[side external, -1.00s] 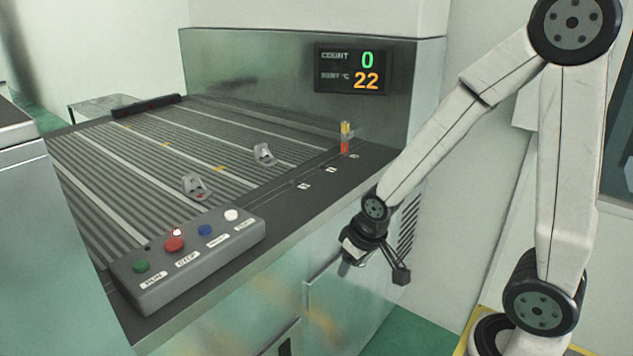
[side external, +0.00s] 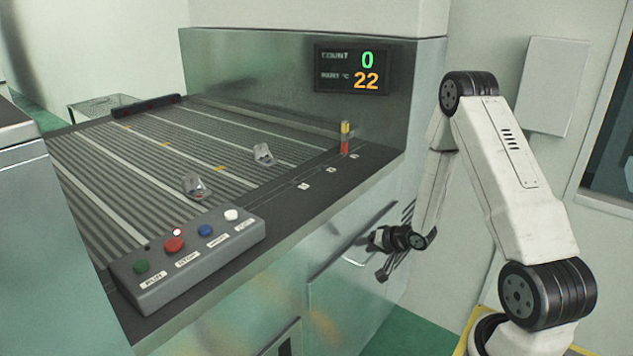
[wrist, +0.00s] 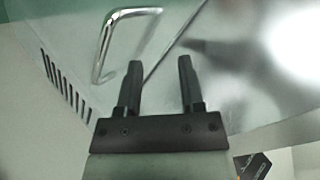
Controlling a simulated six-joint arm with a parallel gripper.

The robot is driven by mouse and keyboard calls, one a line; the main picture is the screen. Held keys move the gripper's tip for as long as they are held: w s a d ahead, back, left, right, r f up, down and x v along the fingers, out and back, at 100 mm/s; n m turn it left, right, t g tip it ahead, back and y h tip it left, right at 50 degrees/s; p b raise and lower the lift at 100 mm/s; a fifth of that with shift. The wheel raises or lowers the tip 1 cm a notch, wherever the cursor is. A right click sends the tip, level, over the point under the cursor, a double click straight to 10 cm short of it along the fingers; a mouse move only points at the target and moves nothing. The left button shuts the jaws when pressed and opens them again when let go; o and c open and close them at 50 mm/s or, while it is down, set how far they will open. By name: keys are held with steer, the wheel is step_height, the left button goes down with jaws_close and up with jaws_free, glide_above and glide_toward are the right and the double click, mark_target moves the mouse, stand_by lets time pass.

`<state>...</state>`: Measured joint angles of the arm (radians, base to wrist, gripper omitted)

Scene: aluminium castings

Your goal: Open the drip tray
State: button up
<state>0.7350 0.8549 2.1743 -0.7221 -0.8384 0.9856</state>
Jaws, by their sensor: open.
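My gripper (side external: 374,239) is beside the machine's metal side, below the conveyor deck. In the wrist view, its two black fingers (wrist: 160,82) are apart with nothing between them. A bent chrome bar handle (wrist: 103,45) stands on the metal panel, ahead and left of the fingers, apart from them. A panel seam (wrist: 176,40) runs slantwise to the right of the handle. In the side view, a panel front (side external: 335,285) lies below and left of my gripper. I cannot tell for certain which panel is the drip tray.
Vent slots (wrist: 65,85) lie left of the fingers. The control box (side external: 190,258) and two castings, one nearer (side external: 195,186) and one farther (side external: 263,154), are on the machine top. The display (side external: 352,69) reads 0 and 22. Green floor shows below.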

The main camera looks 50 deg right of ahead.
mark_target(371, 256)
steer(key=s+d+f+m+t, duration=0.4)
steer(key=s+f+m+t, duration=0.1)
steer(key=s+m, duration=0.2)
steer(key=shift+f+y, duration=0.3)
steer(key=shift+y, duration=0.1)
steer(key=shift+w+a, duration=0.1)
steer(key=shift+x, duration=3.8)
steer(key=shift+c, duration=0.2)
jaws_close()
